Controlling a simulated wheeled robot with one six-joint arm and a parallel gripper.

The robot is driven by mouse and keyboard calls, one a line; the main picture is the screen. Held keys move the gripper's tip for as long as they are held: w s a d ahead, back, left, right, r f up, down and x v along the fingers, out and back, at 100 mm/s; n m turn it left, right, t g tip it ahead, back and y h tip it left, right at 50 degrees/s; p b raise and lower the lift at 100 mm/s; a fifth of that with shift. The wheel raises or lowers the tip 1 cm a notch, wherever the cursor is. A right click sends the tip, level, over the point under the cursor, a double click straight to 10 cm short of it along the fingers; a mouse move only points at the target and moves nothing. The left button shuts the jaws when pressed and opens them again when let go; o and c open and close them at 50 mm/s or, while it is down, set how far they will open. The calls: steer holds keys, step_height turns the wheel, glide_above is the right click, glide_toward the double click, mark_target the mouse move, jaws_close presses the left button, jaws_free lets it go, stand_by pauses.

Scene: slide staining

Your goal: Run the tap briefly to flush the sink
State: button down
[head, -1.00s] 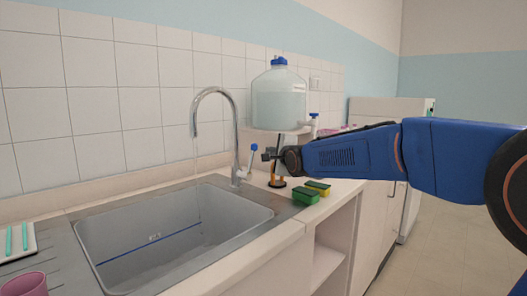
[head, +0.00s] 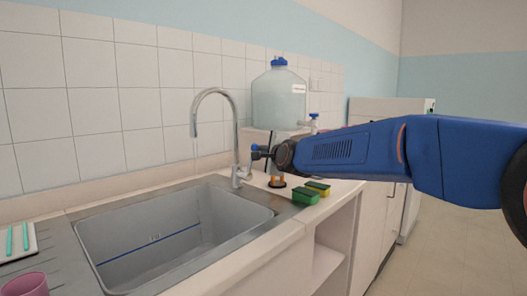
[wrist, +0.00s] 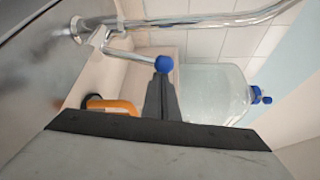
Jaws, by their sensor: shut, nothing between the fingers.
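The chrome tap (head: 236,125) arches over the grey sink (head: 110,276) in the head view; it also shows across the top of the wrist view (wrist: 200,22). Its side lever (wrist: 135,55) ends in a blue ball tip (wrist: 164,64). My gripper (head: 262,152) is shut and empty beside the lever. In the wrist view the closed fingers (wrist: 161,88) point at the blue tip, very close to it; I cannot tell whether they touch. No clear water stream shows below the spout now.
A large clear water container (head: 280,100) with a blue cap stands behind my gripper. Green-yellow sponges (head: 306,197) lie on the counter right of the sink. An orange-handled item (wrist: 110,105) stands near the tap. A pink cup (head: 24,286) is at lower left.

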mark_target(255, 147)
steer(key=shift+s+a+r+n+t+y, duration=0.15)
steer(key=shift+s+a+r+n+t, duration=0.2)
steer(key=shift+s+n, duration=0.35)
steer(key=shift+s+a+r+n+t+y, duration=0.15)
steer(key=shift+s+a+n+t, duration=0.2)
steer(key=shift+s+a+n, duration=0.35)
steer(key=shift+w+d+f, duration=0.1)
steer(key=shift+w+d, duration=0.05)
steer(key=shift+w, duration=0.05)
steer(key=shift+w, duration=0.1)
